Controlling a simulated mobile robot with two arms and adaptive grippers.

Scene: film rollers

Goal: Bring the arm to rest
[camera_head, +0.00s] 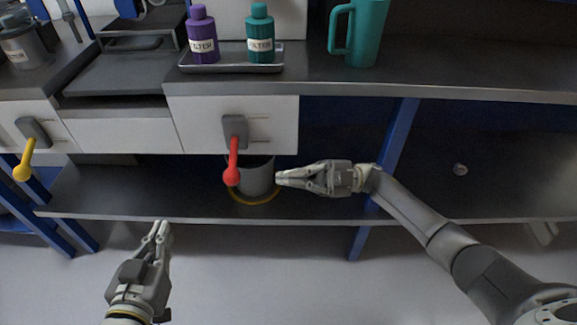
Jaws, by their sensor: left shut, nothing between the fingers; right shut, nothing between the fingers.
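My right gripper (281,178) is shut and empty. Its arm comes in from the lower right, and its fingertips point left, just right of a grey pot (257,178) below the counter. I cannot tell whether they touch the pot. My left gripper (161,229) is shut and empty at the lower left, in front of the lower shelf's edge and over the floor, with its fingers pointing up in the picture.
A red-handled lever (232,165) hangs in front of the pot. A yellow-handled lever (24,165) is at the left. The counter holds a tray (232,67) with a purple bottle (202,35) and a teal bottle (260,35), plus a teal mug (365,30). The lower shelf (110,195) is mostly clear.

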